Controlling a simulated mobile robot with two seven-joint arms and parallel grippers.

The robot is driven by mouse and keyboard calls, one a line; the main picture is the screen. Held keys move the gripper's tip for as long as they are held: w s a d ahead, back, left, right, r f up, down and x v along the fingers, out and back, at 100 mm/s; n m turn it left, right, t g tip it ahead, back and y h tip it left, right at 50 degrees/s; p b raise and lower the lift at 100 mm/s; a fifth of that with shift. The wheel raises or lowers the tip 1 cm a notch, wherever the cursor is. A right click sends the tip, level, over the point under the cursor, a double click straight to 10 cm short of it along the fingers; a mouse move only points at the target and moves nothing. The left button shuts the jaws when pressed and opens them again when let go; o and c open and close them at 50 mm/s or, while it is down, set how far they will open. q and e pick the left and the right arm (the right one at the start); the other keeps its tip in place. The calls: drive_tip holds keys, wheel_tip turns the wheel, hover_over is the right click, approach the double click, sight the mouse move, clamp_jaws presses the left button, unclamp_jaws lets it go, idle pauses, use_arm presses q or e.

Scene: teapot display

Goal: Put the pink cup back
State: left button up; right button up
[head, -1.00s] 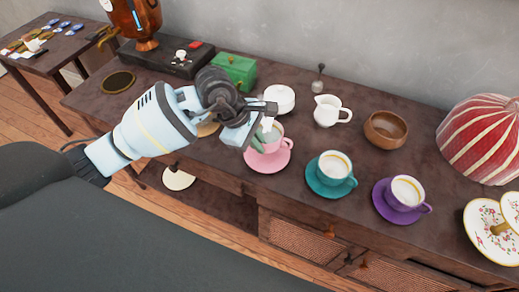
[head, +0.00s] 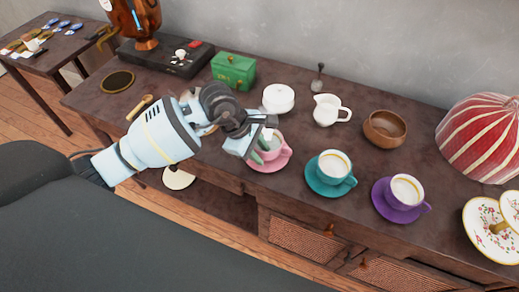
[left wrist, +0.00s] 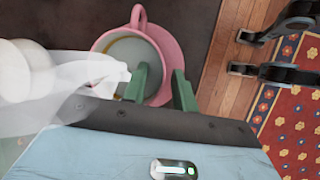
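The pink cup (head: 274,153) stands upright on its pink saucer (head: 268,168) near the front edge of the dark sideboard. In the left wrist view the cup (left wrist: 107,42) shows its round opening, with the handle at the top. My left gripper (head: 264,147) is down at the cup. In the left wrist view its two green fingertips (left wrist: 160,88) are spread apart, one over the cup's opening and the other outside the rim above the saucer. I cannot tell whether they touch the wall. My right gripper is not seen.
A teal cup (head: 333,164) and a purple cup (head: 404,190) stand on saucers to the right. Behind are a white lidded pot (head: 279,98), a white creamer (head: 328,110) and a wooden bowl (head: 385,128). A green box (head: 233,70) stands behind the gripper.

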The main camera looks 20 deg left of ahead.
use_arm(q)
drive_tip(key=shift+r, duration=0.1)
drive_tip(key=shift+r, duration=0.25)
drive_tip(key=v, duration=1.1)
drive_tip(key=shift+a+r, duration=0.2)
drive_tip(key=shift+r, duration=0.05)
drive_tip(key=shift+s, duration=0.1)
